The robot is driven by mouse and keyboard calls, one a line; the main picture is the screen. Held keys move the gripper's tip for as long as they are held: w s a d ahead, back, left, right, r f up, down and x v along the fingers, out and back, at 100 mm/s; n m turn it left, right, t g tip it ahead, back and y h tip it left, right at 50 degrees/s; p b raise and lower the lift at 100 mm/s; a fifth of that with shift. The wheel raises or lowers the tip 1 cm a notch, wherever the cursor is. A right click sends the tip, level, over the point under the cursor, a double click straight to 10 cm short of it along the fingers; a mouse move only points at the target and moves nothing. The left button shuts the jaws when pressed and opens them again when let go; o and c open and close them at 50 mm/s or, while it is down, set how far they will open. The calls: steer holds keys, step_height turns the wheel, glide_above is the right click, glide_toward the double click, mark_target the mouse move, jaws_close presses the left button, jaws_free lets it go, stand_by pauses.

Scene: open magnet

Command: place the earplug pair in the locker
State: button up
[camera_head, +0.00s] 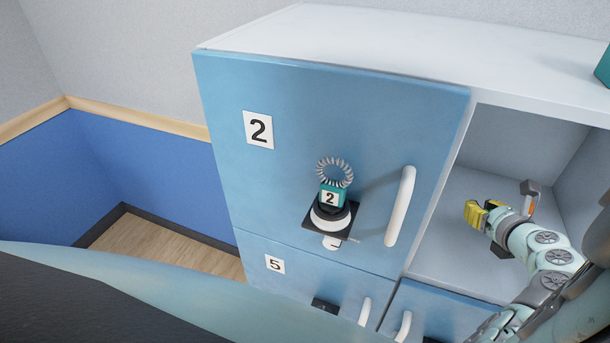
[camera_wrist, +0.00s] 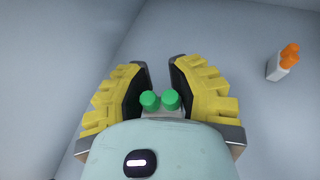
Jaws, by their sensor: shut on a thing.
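My gripper (camera_head: 478,212) reaches into an open locker compartment (camera_head: 450,245) at the right of the head view. In the wrist view, my gripper (camera_wrist: 158,72) has yellow-padded fingers on both sides of a green earplug pair (camera_wrist: 160,101) with a pale base. It is shut on this pair, and the base is partly hidden by the gripper body. The green pair cannot be made out in the head view. An orange earplug pair (camera_wrist: 285,62) on a white base sits apart to the right, on the pale compartment surface.
Locker door 2 (camera_head: 300,130) is shut, with a white handle (camera_head: 400,207) and a dark lock holding a coiled key tag (camera_head: 332,192). Door 5 (camera_head: 290,282) is below. A teal object (camera_head: 604,66) lies on the white locker top (camera_head: 390,45). Free floor shows around my gripper inside the compartment.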

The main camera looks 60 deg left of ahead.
steer(key=w+a, duration=0.1)
steer(key=w, duration=0.1)
steer(key=w+a, duration=0.2)
steer(key=w+a+f, duration=0.1)
steer(key=w+a, duration=0.1)
steer(key=w, duration=0.1)
steer(key=shift+a, duration=0.25)
steer(key=shift+f+b, duration=0.85)
steer(key=shift+f, duration=0.85)
steer(key=shift+d+f, duration=0.1)
steer(key=shift+f, duration=0.05)
steer(key=o, duration=0.8)
steer(key=shift+w, duration=0.1)
steer(key=shift+c, duration=0.2)
